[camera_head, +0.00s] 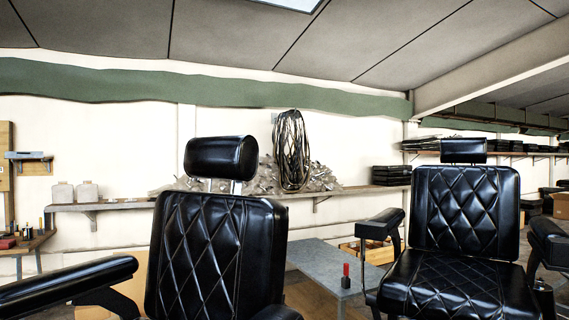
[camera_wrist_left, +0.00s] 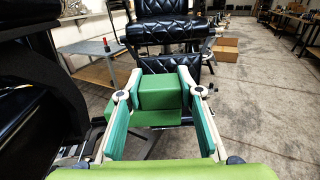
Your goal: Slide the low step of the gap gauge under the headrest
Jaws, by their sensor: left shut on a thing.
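The near black chair's headrest (camera_head: 221,158) sits on two metal posts, with a gap between it and the quilted backrest (camera_head: 213,255). A second chair, at right, has its own headrest (camera_head: 463,151). In the left wrist view my left gripper (camera_wrist_left: 160,88) is shut on a green stepped block, the gap gauge (camera_wrist_left: 162,97). Its taller block lies between the fingertips and a lower green step (camera_wrist_left: 150,118) shows below. Neither gripper shows in the head view, so the gauge's distance from the headrest cannot be told. My right gripper is in no view.
A grey table (camera_head: 330,268) with a red-topped item (camera_head: 346,275) stands between the chairs. The near chair's armrest (camera_head: 65,287) extends left. A wall shelf (camera_head: 125,205) holds jugs and a heap of clutter. In the wrist view, open floor (camera_wrist_left: 265,110) lies at right.

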